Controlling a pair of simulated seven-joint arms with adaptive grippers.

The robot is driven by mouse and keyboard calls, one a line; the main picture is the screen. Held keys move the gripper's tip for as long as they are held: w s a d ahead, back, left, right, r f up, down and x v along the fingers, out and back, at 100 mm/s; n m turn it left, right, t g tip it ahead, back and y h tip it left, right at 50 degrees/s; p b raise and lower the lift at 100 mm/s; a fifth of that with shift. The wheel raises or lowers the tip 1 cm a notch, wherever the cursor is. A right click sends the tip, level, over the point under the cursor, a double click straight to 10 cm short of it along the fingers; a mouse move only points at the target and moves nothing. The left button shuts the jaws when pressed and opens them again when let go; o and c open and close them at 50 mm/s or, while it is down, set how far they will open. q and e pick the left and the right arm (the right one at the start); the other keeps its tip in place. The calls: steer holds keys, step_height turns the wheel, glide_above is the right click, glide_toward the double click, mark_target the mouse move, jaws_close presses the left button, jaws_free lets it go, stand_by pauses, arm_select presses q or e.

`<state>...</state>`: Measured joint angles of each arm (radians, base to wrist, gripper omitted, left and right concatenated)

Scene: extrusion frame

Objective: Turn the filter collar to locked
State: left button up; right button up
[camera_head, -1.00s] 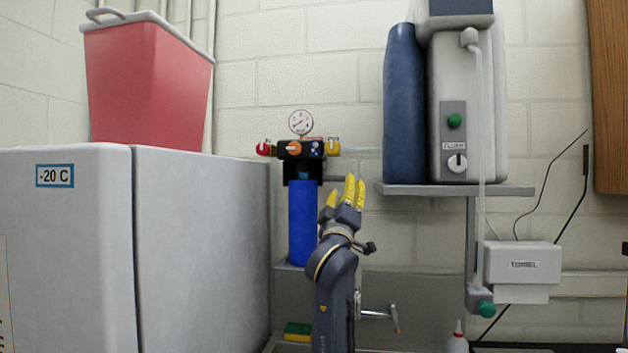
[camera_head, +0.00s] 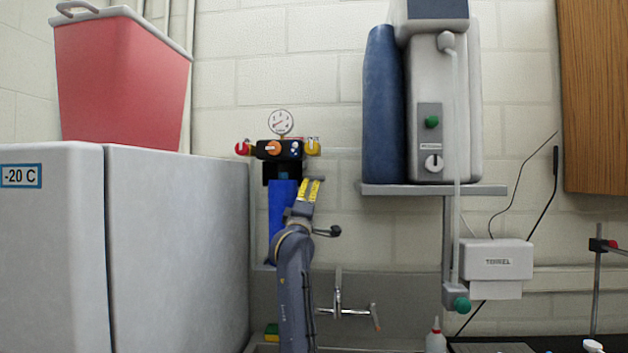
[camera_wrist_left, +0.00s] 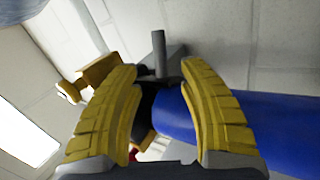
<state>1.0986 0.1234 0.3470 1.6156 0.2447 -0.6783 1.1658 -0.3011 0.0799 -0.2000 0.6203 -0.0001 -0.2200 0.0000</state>
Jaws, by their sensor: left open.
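The filter housing is an upright blue cylinder (camera_head: 281,215) below a black head with a gauge, on the back wall. The dark collar (camera_head: 269,172) sits at the top of the cylinder, and a grey handle sticks out to its right. In the left wrist view the collar's grey handle (camera_wrist_left: 158,52) stands up beyond the yellow fingers, and the blue cylinder (camera_wrist_left: 285,130) runs off to the right behind one finger. My left gripper (camera_head: 309,187) is open just in front of the filter, and the handle shows between its fingertips. Contact cannot be told. My right gripper is not in view.
Red and yellow valve knobs (camera_head: 312,147) flank the black head under the gauge (camera_head: 280,122). A large grey freezer (camera_head: 180,240) stands left. A shelf (camera_head: 430,190) with a dispenser is to the right. A faucet (camera_head: 345,310) is below right.

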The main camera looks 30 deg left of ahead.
mark_target(313, 180)
arm_select(q)
steer(key=shift+x, duration=4.35)
jaws_close()
